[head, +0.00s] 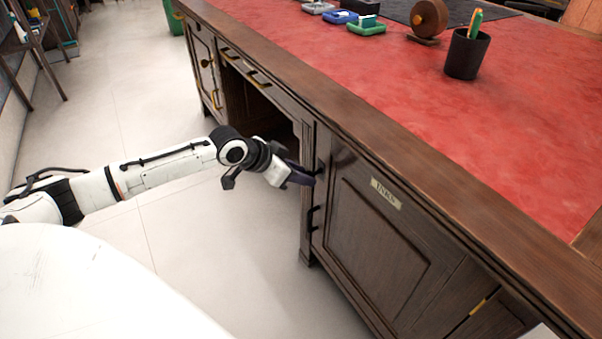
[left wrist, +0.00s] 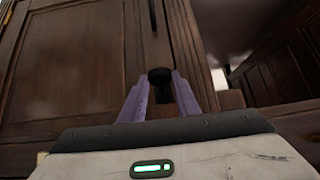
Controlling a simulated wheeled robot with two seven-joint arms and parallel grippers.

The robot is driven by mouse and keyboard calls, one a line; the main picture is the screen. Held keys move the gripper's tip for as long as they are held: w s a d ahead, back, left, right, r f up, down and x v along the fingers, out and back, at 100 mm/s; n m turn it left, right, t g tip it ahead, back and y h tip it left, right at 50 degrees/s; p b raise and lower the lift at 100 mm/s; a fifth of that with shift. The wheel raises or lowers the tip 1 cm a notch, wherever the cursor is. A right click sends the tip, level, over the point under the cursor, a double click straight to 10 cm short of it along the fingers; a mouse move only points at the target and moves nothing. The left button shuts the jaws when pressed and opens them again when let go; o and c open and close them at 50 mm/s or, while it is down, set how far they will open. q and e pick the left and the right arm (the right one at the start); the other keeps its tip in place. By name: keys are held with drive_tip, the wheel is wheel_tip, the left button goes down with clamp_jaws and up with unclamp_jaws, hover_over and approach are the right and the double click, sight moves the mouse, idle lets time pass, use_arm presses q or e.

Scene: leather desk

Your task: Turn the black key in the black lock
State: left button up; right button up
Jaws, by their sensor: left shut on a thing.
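My left gripper (head: 303,176) reaches the left edge of the desk's cabinet door, which bears a label reading "INKS" (head: 386,193). In the left wrist view its two purple fingers (left wrist: 161,88) are shut on the black key (left wrist: 160,76), whose dark round end shows between the fingertips. The black lock is hidden behind the key and fingers, so I cannot tell how far the key is turned. A dark vertical handle (head: 313,218) is on the door below the gripper. My right gripper is not in view.
The wooden desk has a red leather top (head: 520,120). On it stand a black pen cup (head: 467,54), a round wooden object (head: 429,18) and small coloured ink pads (head: 366,26). The pale floor (head: 220,245) left of the desk is clear. A shelf (head: 35,45) stands at the far left.

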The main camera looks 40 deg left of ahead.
use_arm(q)
drive_tip(key=y+p, duration=0.1)
drive_tip(key=m+y+p, duration=0.1)
drive_tip(key=p, duration=0.1)
drive_tip(key=shift+s+d+f+t, duration=0.1)
drive_tip(key=shift+d+t, duration=0.15)
drive_tip(key=shift+t, duration=0.15)
idle(0.4)
drive_tip(key=shift+d+f+m+t+y+p, duration=0.15)
drive_tip(key=shift+m+t+y+p, duration=0.2)
drive_tip(key=shift+m+t+y, duration=0.55)
drive_tip(key=shift+g, duration=0.3)
